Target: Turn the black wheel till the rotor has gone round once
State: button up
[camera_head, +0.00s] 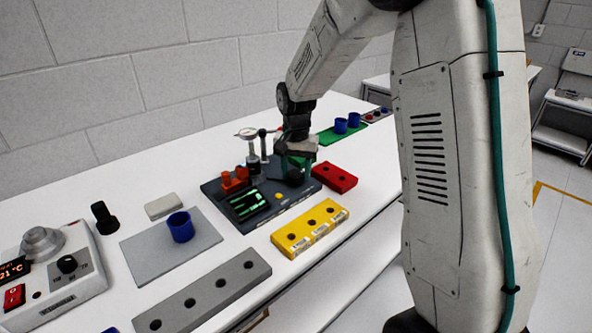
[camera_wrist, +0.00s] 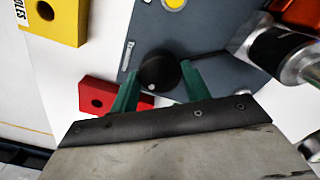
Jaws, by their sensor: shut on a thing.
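The black wheel (camera_wrist: 160,72) sits on a dark grey-blue base plate (camera_wrist: 215,30), and a small white dot shows on its lower edge in the wrist view. My gripper (camera_wrist: 158,85) is shut on the wheel, with one green finger on each side of it. In the head view my gripper (camera_head: 294,165) reaches down from above to the right end of the base plate (camera_head: 287,210), and the wheel (camera_head: 294,179) is partly hidden there. I cannot make out the rotor for certain; orange parts (camera_head: 236,178) and a green-lit panel (camera_head: 246,203) stand left of the wheel.
A yellow block with holes (camera_head: 309,228) lies in front of the plate, and a red block (camera_head: 334,177) lies close on its right. A grey bar (camera_head: 203,291) and a blue cup (camera_head: 180,226) are to the left.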

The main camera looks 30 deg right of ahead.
aim_at(295, 174)
jog(key=shift+m, duration=0.4)
jog(key=o, duration=1)
jog(key=shift+a, duration=0.1)
notch_tip(295, 174, up, 8)
jog(key=shift+f, duration=0.1)
